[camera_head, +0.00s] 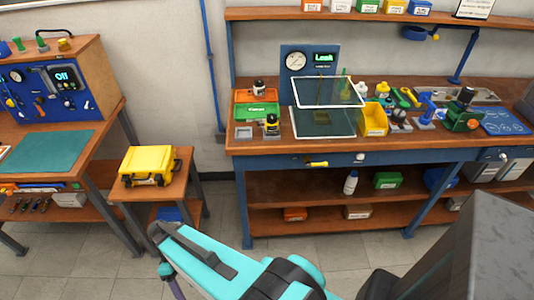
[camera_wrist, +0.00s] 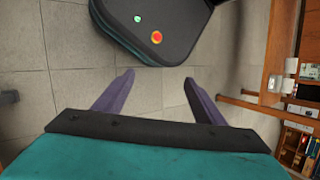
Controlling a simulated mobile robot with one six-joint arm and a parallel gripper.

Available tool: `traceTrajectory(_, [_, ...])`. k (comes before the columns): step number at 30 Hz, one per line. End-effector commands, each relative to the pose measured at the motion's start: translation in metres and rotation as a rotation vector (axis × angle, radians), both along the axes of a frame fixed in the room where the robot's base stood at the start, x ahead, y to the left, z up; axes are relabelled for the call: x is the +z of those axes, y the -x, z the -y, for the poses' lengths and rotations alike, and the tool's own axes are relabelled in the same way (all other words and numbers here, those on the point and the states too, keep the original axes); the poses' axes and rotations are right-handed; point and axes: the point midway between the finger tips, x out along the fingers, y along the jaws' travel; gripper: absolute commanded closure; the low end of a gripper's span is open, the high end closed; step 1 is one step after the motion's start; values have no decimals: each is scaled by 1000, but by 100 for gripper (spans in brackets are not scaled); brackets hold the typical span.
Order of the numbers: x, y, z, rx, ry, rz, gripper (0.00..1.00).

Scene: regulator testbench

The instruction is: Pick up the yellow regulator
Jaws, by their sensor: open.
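No yellow thing can be surely told as the regulator. In the head view a small yellow object (camera_head: 65,44) sits on top of the wooden cabinet at the far left, too small to make out. On the workbench, small items crowd the right side, including a green regulator-like device with a black knob (camera_head: 462,118). My gripper (camera_wrist: 159,78) shows in the wrist view with its two purple fingers apart and nothing between them, above the grey floor. In the head view my teal arm reaches over the floor in front of the bench, away from these items.
A yellow case (camera_head: 147,161) stands on a small wooden table at the left. The workbench (camera_head: 255,147) holds a yellow bin (camera_head: 374,119), a green-and-orange tray (camera_head: 256,112) and a tilted panel (camera_head: 326,91). Shelves below hold boxes. The tiled floor between the tables is clear.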

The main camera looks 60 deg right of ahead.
Motion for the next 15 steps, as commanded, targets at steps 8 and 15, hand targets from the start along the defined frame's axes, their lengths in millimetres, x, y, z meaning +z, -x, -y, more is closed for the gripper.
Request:
traceTrajectory(8, [51,-68,52,-28,-86,118,36])
traceTrajectory(15, [102,-113,109,-63,-126,227,36])
